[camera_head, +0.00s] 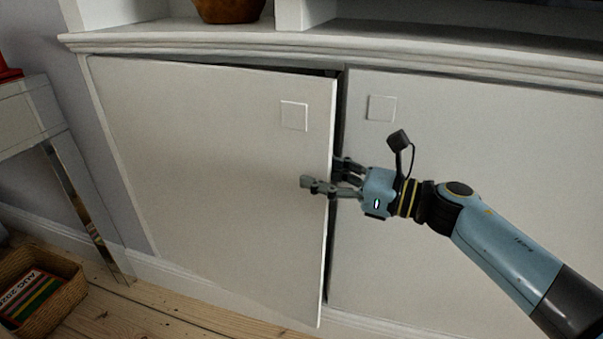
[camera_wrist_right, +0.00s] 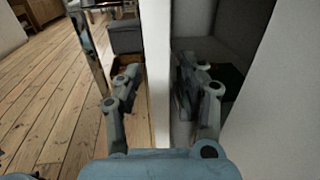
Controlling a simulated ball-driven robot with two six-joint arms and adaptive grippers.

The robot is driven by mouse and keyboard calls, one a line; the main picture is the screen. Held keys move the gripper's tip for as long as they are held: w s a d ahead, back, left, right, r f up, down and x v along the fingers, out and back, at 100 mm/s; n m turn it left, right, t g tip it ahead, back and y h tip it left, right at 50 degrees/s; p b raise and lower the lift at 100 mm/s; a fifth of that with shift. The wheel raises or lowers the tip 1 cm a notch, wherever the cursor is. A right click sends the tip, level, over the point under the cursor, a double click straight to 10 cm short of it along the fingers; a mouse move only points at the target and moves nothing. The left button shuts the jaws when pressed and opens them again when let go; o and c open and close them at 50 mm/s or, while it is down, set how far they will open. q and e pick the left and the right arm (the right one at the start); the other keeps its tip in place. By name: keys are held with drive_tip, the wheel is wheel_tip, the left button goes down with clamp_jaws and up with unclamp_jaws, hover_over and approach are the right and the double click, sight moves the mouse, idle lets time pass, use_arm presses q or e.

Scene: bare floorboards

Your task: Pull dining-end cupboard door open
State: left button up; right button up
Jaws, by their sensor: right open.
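The left cupboard door (camera_head: 215,180) is white with a small square plate near its upper right corner. It stands slightly ajar, with a dark gap along its right edge. My right gripper (camera_head: 327,178) is open at that free edge, one finger in front of the door and the other behind it. In the right wrist view the door's edge (camera_wrist_right: 156,75) stands upright between the two fingers of my gripper (camera_wrist_right: 160,95), with gaps beside it. The dark cupboard inside (camera_wrist_right: 208,62) shows to the right of the edge. My left gripper is not in view.
The neighbouring white door (camera_head: 450,170) is closed, behind my right arm. A shelf ledge (camera_head: 250,42) runs above, with a brown bowl (camera_head: 228,8) on it. A side table (camera_head: 30,115) and a wicker basket (camera_head: 62,290) stand at left. Floorboards (camera_wrist_right: 60,85) are clear.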

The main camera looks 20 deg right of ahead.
sight(302, 172)
drive_tip(key=shift+x, duration=1.8)
clamp_jaws()
